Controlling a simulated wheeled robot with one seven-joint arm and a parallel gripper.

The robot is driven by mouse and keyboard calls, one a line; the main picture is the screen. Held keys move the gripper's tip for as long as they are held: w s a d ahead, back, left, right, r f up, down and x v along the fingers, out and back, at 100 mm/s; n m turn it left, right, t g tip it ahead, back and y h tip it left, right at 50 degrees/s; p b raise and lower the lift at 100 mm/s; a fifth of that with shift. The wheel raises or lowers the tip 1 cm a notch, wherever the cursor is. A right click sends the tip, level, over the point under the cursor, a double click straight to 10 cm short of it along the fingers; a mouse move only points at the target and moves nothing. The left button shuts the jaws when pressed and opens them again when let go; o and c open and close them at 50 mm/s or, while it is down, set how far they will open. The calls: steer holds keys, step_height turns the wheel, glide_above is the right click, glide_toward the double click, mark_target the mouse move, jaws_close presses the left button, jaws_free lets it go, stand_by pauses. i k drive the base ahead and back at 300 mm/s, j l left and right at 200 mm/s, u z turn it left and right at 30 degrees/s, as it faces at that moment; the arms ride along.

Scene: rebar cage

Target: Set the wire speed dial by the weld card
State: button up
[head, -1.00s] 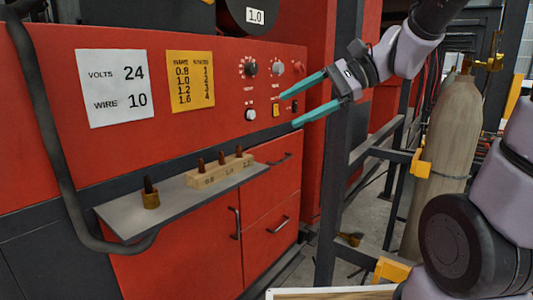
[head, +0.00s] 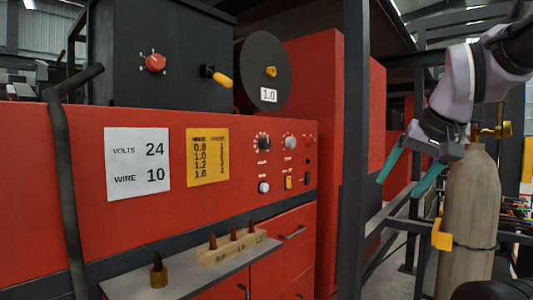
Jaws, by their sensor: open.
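The weld card (head: 137,163) is white on the red welder front and reads VOLTS 24, WIRE 10. Two dials sit on the panel to the right of the yellow chart: a black dial (head: 263,143) and a grey dial (head: 290,142), each with white marks around it. Their labels and settings are too small to read. My gripper (head: 405,189) is open and empty, its two teal fingers pointing down left. In the picture it lies right of the dark upright post, clear of the panel.
A yellow wire chart (head: 208,156) hangs beside the card. Below the dials are a light knob (head: 264,187) and a yellow switch (head: 288,182). A dark post (head: 354,150) stands between panel and gripper. A gas cylinder (head: 470,225) stands right. A shelf (head: 190,276) juts out below.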

mark_target(290, 142)
steer(key=u, duration=1.45)
steer(key=j+z, duration=0.25)
steer(key=j, duration=0.35)
steer(key=k+j+z, duration=0.2)
steer(key=j, duration=0.35)
steer(key=i+l, duration=0.4)
steer(key=i, duration=0.05)
